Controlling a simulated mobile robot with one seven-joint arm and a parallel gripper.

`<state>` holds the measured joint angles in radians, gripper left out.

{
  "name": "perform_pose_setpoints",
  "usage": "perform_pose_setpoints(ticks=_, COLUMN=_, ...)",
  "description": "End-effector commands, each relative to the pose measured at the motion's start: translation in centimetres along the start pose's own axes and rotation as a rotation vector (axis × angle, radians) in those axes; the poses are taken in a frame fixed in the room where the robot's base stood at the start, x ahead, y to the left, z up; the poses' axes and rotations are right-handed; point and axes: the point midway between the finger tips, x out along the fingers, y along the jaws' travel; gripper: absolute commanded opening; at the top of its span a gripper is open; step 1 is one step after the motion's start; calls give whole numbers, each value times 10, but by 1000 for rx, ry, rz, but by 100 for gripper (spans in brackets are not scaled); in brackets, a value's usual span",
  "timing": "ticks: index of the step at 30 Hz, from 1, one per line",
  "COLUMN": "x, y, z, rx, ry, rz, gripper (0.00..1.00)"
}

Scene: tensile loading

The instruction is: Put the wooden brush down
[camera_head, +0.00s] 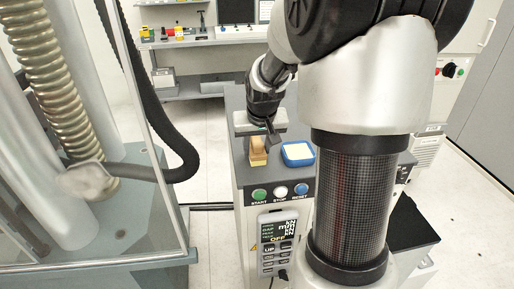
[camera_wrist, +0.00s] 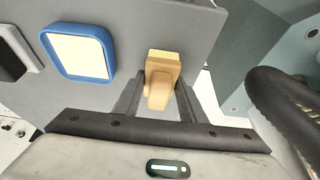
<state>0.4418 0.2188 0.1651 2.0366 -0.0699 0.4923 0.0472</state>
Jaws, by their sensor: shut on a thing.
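The wooden brush (camera_head: 257,151) is a small tan block with a paler face, near the front left edge of the grey console top. In the wrist view the brush (camera_wrist: 162,80) sits between the two fingers of my gripper (camera_wrist: 158,97). My gripper (camera_head: 268,135) comes down from above and is shut on the brush in the head view. The brush is over or on the grey console top (camera_wrist: 130,65); I cannot tell whether its underside touches the surface.
A blue-rimmed tray with a pale yellow inside (camera_head: 298,153) lies right of the brush. The console front has green START (camera_head: 259,195), white STOP and blue RESET buttons, with a handheld display (camera_head: 279,240) below. A thick black hose (camera_head: 165,130) and glass-sided machine stand to the left.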

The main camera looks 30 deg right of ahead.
Motion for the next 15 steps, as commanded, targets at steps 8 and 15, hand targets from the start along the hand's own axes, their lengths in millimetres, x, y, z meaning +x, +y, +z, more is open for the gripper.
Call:
perform_pose_setpoints(ticks=8, x=2, y=0, z=2, rx=0, ry=-6, rz=-1, gripper=56)
perform_pose_setpoints(ticks=15, x=7, y=0, z=5, rx=0, ry=-6, rz=-1, gripper=56)
